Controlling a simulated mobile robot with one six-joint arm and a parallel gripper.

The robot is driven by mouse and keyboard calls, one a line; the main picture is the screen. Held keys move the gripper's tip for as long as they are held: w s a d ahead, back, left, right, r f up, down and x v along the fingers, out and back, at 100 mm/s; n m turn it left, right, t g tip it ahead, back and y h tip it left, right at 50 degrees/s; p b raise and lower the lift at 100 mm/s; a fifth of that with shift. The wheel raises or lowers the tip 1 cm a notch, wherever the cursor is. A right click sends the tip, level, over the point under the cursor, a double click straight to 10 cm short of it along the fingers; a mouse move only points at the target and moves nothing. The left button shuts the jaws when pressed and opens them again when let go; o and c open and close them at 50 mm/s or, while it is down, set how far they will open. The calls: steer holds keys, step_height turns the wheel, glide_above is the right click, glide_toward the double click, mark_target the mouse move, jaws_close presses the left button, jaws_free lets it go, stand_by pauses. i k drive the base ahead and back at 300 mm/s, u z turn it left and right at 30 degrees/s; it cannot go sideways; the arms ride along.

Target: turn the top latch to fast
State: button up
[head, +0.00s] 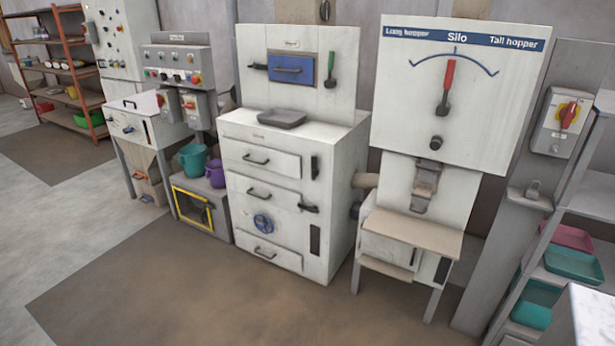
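A white cabinet (338,190) with several drawers stands in the middle of the head view. A black upright latch (314,167) sits beside its top drawer (260,158). A second black latch or handle (308,208) lies about level beside the middle drawer (265,192). A long dark upright piece (314,240) is lower down. I cannot read any fast or loose marking, and cannot tell for sure which piece is the top latch. My gripper is not in view.
Above the cabinet a panel holds a blue door (291,70) and a green-handled lever (331,70). A grey tray (282,118) lies on the cabinet top. The silo board (410,100) and its bench (410,230) stand right. The brown floor in front (190,290) is clear.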

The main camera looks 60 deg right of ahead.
mark_target(314, 172)
steer(key=z, duration=0.1)
steer(key=i, duration=0.95)
steer(key=u, duration=0.05)
